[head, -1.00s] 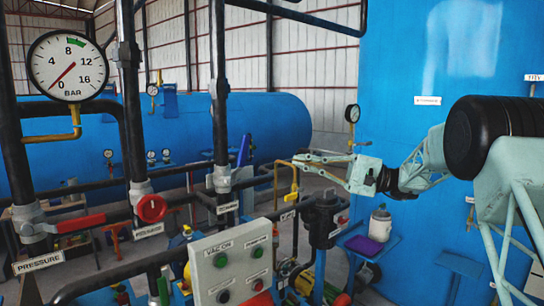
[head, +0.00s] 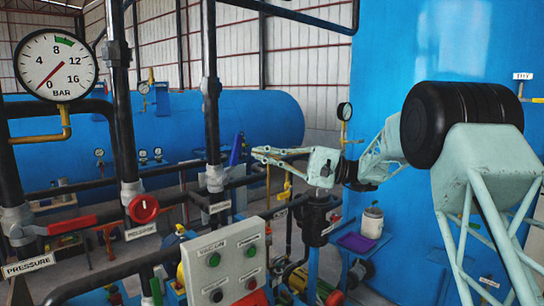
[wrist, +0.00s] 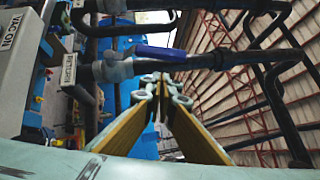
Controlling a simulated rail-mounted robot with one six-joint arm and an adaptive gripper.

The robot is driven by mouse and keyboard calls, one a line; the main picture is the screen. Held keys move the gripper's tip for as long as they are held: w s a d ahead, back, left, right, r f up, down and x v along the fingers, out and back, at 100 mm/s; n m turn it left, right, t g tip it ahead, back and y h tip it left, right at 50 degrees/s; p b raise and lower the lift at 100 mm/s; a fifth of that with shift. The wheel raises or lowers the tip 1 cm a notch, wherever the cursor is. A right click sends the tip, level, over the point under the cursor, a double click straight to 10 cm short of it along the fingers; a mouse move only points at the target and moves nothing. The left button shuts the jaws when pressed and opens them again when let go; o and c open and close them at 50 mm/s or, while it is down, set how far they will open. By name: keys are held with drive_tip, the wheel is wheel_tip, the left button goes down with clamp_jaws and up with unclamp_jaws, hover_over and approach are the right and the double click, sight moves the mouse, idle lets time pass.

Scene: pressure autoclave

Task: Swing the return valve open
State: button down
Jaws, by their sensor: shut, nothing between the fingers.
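The return valve's blue lever (head: 237,150) stands near upright on the dark vertical pipe, beside a grey valve body (head: 215,178). In the wrist view the blue lever (wrist: 158,53) lies across the picture just beyond my fingertips, and the RETURN tag (wrist: 68,70) hangs to its left. My gripper (head: 257,153) is just right of the lever in the head view. In the wrist view my gripper (wrist: 165,88) has its fingers converging at the tips, shut and empty. I cannot tell whether the fingertips touch the lever.
A control box (head: 225,262) with buttons stands below my gripper. A red handwheel (head: 143,208) and a red lever (head: 72,223) are on the pipes at left. A yellow lever (head: 286,187) is below my gripper. A blue tank wall (head: 385,60) rises behind my arm.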

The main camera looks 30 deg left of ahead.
sight(237, 147)
drive_tip(key=s, duration=0.2)
drive_tip(key=s+r, duration=0.1)
drive_tip(key=shift+s+a, duration=0.2)
drive_tip(key=shift+a, duration=0.15)
drive_tip(key=shift+s, duration=0.1)
drive_tip(key=shift+s+a+r+n+t+h+b, duration=0.25)
drive_tip(key=shift+s+r+n+h+b, duration=0.25)
drive_tip(key=shift+s+n+b, duration=0.25)
drive_tip(key=shift+s+a+r+n+t+h+b, duration=0.1)
drive_tip(key=shift+s+r+n+t+h+b, duration=0.25)
drive_tip(key=shift+s+n+h+b, duration=0.3)
